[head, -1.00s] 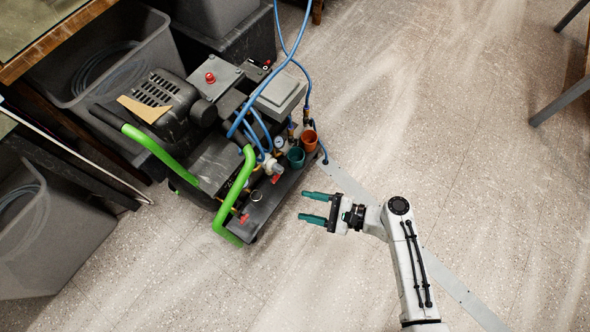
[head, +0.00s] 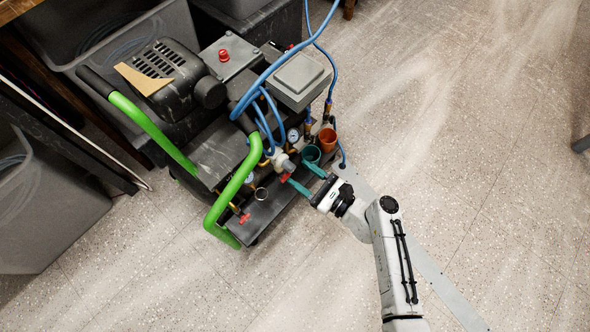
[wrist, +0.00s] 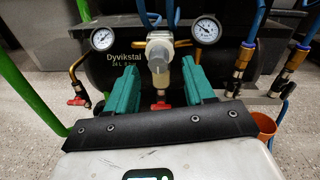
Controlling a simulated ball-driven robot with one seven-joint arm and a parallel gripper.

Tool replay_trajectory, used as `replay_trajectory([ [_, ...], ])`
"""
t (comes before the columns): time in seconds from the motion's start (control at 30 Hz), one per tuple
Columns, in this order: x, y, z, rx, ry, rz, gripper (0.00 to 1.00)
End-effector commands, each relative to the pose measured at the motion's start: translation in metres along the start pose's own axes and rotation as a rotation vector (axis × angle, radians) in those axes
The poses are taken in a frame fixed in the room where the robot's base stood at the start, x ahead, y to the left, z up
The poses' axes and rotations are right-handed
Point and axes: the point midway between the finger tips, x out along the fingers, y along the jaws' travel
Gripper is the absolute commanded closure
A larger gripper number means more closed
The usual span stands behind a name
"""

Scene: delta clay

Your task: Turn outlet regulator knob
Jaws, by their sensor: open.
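The outlet regulator (wrist: 160,52) is a pale whitish fitting on the compressor, between two dial gauges in the wrist view. It also shows in the head view (head: 283,162). I cannot tell clearly where its knob ends and its body begins. A grey metal lower part (wrist: 164,76) hangs below it. My gripper (head: 299,173) has green fingers, open and empty, reaching in at the compressor's front. In the wrist view the fingers (wrist: 160,64) stand left and right of the regulator's lower part. Contact cannot be told. A red valve handle (wrist: 161,105) shows low between them.
The compressor (head: 215,150) has green bars (head: 233,190) left of my gripper. A left gauge (wrist: 103,39), right gauge (wrist: 206,29) and blue hoses (head: 268,80) are close.

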Motion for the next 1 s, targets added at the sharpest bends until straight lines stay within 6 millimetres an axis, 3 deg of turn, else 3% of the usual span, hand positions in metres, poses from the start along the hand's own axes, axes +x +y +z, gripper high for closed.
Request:
replay_trajectory([
  [0.2,0.025,0.001,-0.002,0.000,0.001,0.002,0.47],
  [0.6,0.030,0.001,0.000,0.000,0.001,0.001,0.48],
  [1.0,0.030,0.001,0.000,0.000,0.001,0.001,0.86],
])
